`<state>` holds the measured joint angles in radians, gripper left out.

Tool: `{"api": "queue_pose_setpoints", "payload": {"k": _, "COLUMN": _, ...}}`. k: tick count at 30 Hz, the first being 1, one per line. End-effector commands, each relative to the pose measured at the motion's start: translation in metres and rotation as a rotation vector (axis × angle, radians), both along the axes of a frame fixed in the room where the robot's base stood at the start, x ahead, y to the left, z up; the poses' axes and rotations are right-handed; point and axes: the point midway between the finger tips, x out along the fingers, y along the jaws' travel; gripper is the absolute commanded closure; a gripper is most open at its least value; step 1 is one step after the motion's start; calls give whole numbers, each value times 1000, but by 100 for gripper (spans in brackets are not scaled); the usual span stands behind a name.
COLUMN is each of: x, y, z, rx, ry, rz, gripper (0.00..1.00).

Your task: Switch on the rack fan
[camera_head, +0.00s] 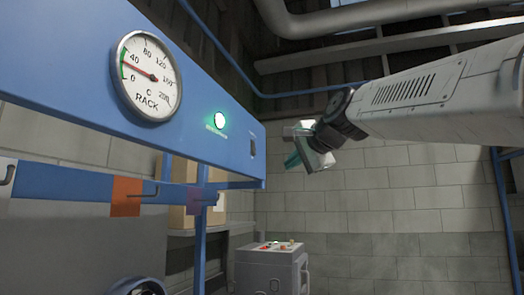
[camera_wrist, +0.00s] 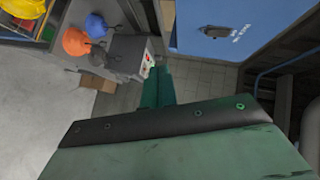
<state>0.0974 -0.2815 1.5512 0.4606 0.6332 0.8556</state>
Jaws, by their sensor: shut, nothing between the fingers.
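A blue panel (camera_head: 180,85) carries a round gauge (camera_head: 148,76) marked RACK, its red needle near 40. A green lamp (camera_head: 220,120) glows to the gauge's right. A small dark fitting (camera_head: 252,147), perhaps the fan switch, sits near the panel's right end; its position is too small to read. In the wrist view the blue panel (camera_wrist: 190,40) bears a dark oval fitting (camera_wrist: 215,31) with white lettering I cannot read. My gripper (camera_head: 292,161), with teal fingers, is shut and empty, to the right of the panel's end. Its fingers (camera_wrist: 157,85) show below the panel in the wrist view. No fan is visible.
A grey cabinet (camera_head: 270,270) with coloured controls stands below. Blue rails with hooks and an orange tag (camera_head: 126,197) run under the panel. Orange (camera_wrist: 76,42) and blue helmets (camera_wrist: 96,25) show in the wrist view. Pipes run overhead.

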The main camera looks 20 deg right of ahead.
Motion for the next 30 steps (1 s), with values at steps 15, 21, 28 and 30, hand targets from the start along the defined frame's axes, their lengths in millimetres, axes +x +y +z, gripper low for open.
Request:
{"api": "queue_pose_setpoints", "payload": {"k": 15, "x": 23, "y": -11, "z": 76, "rx": 201, "ry": -155, "rz": -57, "gripper": 100}}
{"api": "queue_pose_setpoints", "payload": {"k": 21, "x": 33, "y": -9, "z": 74, "rx": 199, "ry": -152, "rz": -56, "gripper": 100}}
{"api": "queue_pose_setpoints", "payload": {"k": 28, "x": 75, "y": -2, "z": 70, "rx": 198, "ry": -150, "rz": -54, "gripper": 100}}
{"api": "queue_pose_setpoints", "payload": {"k": 30, "x": 90, "y": 0, "z": 69, "rx": 199, "ry": -151, "rz": -55, "gripper": 100}}
